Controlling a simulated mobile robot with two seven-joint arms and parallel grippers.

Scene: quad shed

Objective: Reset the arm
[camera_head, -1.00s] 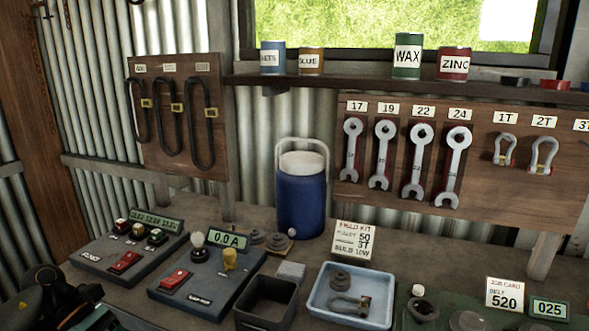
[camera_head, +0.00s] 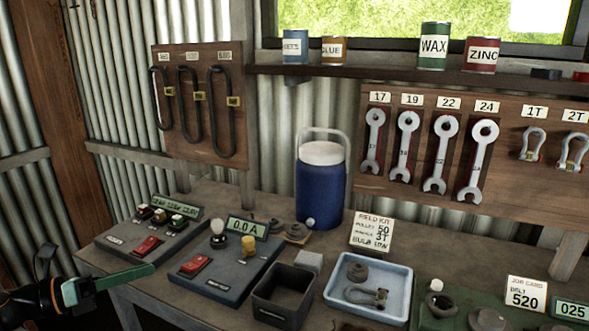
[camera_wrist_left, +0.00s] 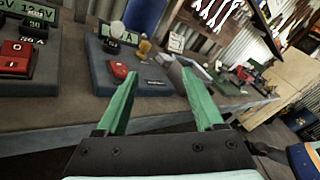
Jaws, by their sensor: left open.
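My left gripper (camera_head: 108,285) comes in at the lower left of the head view, in front of the bench edge and below the left test box. Its green fingers also show in the left wrist view (camera_wrist_left: 165,95), spread apart with nothing between them. In that view they point toward the bench front and the grey test boxes.
The bench holds two grey test boxes with red switches (camera_head: 148,228) (camera_head: 225,265), a dark bin (camera_head: 283,295), a light blue tray (camera_head: 398,305) and a blue cooler (camera_head: 322,190). Wrenches (camera_head: 438,155) hang on the wall board. Floor space in front of the bench looks open.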

